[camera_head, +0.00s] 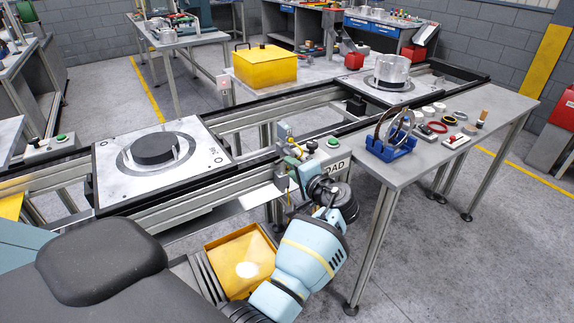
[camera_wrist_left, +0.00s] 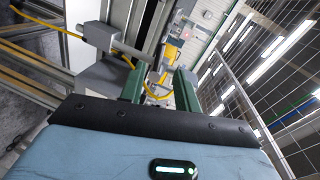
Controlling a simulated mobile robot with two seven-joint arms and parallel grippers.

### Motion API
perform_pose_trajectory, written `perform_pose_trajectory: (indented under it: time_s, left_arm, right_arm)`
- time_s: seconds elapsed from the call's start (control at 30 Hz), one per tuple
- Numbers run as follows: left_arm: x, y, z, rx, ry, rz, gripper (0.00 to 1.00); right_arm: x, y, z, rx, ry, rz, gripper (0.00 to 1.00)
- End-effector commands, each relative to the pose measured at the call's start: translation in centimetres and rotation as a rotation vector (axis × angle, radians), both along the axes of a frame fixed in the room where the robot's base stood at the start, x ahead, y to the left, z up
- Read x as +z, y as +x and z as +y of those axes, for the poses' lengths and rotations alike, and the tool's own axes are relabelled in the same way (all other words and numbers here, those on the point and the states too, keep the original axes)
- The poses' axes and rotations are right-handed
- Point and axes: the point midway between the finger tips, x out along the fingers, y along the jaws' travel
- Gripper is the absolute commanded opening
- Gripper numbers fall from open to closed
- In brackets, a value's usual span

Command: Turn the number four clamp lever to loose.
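I cannot make out a number four or a lever marked loose in either view. The far pallet (camera_head: 350,84) carries a silver metal cylinder (camera_head: 392,71). My left gripper (camera_head: 294,168) is at the conveyor's front side, beside a grey fixture with a yellow part. In the left wrist view, the two green fingers of my left gripper (camera_wrist_left: 158,84) are apart. A yellow fitting (camera_wrist_left: 173,52) and cable show beyond them, with no clear grip. My right gripper is not in view.
A LOAD sign (camera_head: 335,168) and a green button (camera_head: 333,142) sit close to my left gripper. A side table (camera_head: 462,165) at right holds a blue rack (camera_head: 390,148) and small parts. A yellow bin (camera_head: 214,249) is below. A yellow box (camera_head: 265,68) stands behind the conveyor.

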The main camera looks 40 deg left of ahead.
Motion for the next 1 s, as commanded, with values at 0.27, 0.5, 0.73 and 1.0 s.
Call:
perform_pose_trajectory:
  time_s: [0.27,0.5,0.73,1.0]
  left_arm:
    - [0.5,-1.2,-2.5,0.001,0.000,0.001,0.32]
    - [0.6,-1.2,-2.7,0.001,0.001,0.001,0.32]
    - [0.6,-1.2,-2.6,0.001,0.000,0.001,0.32]
    - [0.6,-1.2,-2.6,0.000,0.000,0.001,0.32]
  right_arm:
    - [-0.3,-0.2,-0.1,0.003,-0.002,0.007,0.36]
    - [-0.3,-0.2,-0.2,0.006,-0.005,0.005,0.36]
    - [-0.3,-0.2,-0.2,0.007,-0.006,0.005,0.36]
    - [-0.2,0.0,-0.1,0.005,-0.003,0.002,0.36]
